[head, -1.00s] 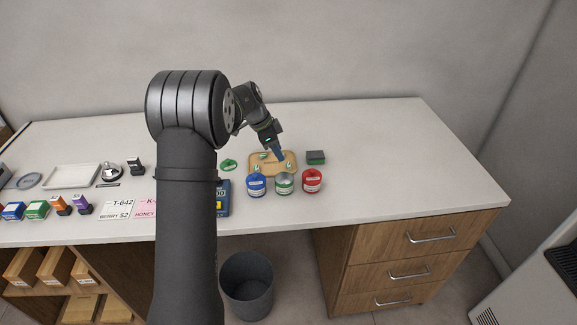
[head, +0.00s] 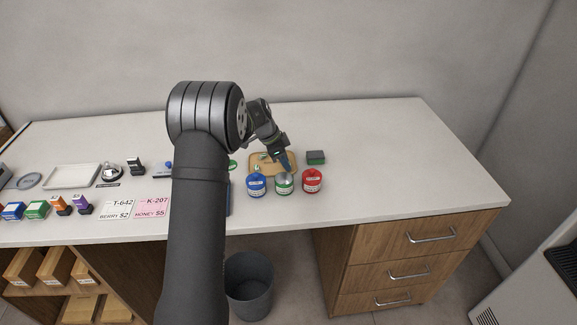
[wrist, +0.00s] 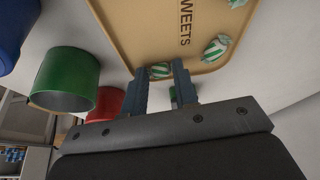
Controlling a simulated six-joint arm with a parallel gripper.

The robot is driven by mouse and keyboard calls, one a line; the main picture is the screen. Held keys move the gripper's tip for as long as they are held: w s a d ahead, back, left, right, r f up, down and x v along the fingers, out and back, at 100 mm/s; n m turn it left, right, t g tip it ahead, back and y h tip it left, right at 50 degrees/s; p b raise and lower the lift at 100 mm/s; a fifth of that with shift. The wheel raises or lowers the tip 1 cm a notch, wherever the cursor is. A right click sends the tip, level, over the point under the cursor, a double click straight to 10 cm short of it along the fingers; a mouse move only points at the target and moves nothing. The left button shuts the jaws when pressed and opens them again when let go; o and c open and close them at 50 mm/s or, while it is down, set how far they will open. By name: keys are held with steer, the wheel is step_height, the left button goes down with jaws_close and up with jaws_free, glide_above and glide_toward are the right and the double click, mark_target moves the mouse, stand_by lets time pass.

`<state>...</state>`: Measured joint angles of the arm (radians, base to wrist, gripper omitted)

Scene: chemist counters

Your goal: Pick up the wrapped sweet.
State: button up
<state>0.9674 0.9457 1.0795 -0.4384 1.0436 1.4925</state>
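Several green-and-white striped wrapped sweets lie on a tan tray (head: 254,159) marked SWEETS, whose bare surface also shows in the wrist view (wrist: 135,25). In the wrist view, one sweet (wrist: 160,70) sits at the tray's edge, between and just beyond my fingertips. Another sweet (wrist: 217,47) lies to the right of them, and one more (wrist: 237,3) is cut off at the top. My gripper (wrist: 160,72) is open, with a gap between its two blue-grey fingers. In the head view it (head: 286,165) is over the tray's right front part. I cannot tell whether a finger touches the sweet.
Blue (head: 256,186), green (head: 284,185) and red (head: 312,182) tins stand in a row in front of the tray, close to my gripper. A dark-and-green box (head: 316,157) is right of the tray. The counter is clear farther right.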

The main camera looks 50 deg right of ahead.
stand_by(0.3)
steer(key=shift+r, duration=0.6)
steer(key=r, duration=0.2)
steer(key=s+r, duration=0.1)
steer(key=shift+s+r, duration=0.1)
steer(key=shift+r, duration=0.25)
steer(key=s+r, duration=0.2)
steer(key=s, duration=0.1)
steer(key=s+r, duration=0.2)
steer(key=s, duration=0.2)
steer(key=s+r, duration=0.2)
steer(key=s, duration=0.1)
steer(key=shift+s+a, duration=0.1)
steer(key=shift+s, duration=0.1)
steer(key=w+a, duration=0.7)
steer(key=shift+s+d+f, duration=0.1)
steer(key=shift+s+f, duration=0.05)
steer(key=shift+f, duration=1.4)
steer(key=shift+s+d+f, duration=0.1)
steer(key=shift+f, duration=1.45)
